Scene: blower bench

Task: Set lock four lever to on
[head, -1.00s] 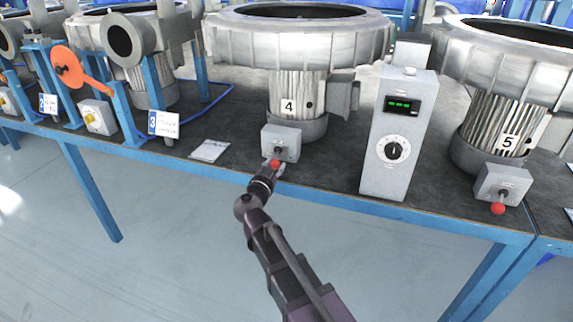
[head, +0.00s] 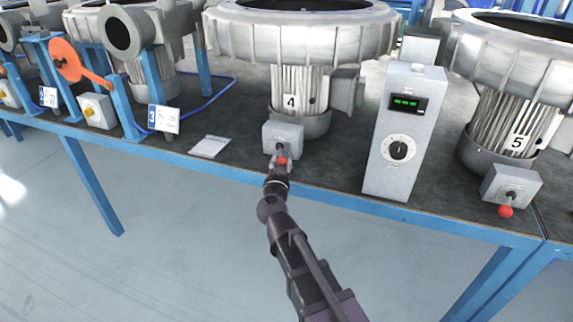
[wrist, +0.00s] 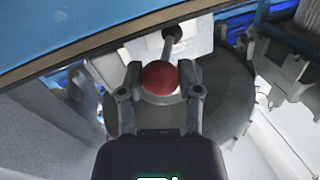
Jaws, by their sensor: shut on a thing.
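The lock four lever is a short stem with a red ball knob (head: 282,160) on the grey switch box (head: 284,136) in front of the blower marked 4 (head: 290,102). In the wrist view the red knob (wrist: 160,78) sits between the two fingers, with its grey stem (wrist: 173,42) leading to the box. My gripper (wrist: 160,86) is shut on the knob, one finger on each side. In the head view my gripper (head: 278,164) reaches it from the front of the bench and partly hides the area around the knob.
A grey control box (head: 402,130) with a green display and dial stands right of blower 4. Another red-knobbed lever (head: 505,211) belongs to blower 5. A white card (head: 210,146) lies left on the dark bench. The floor in front is clear.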

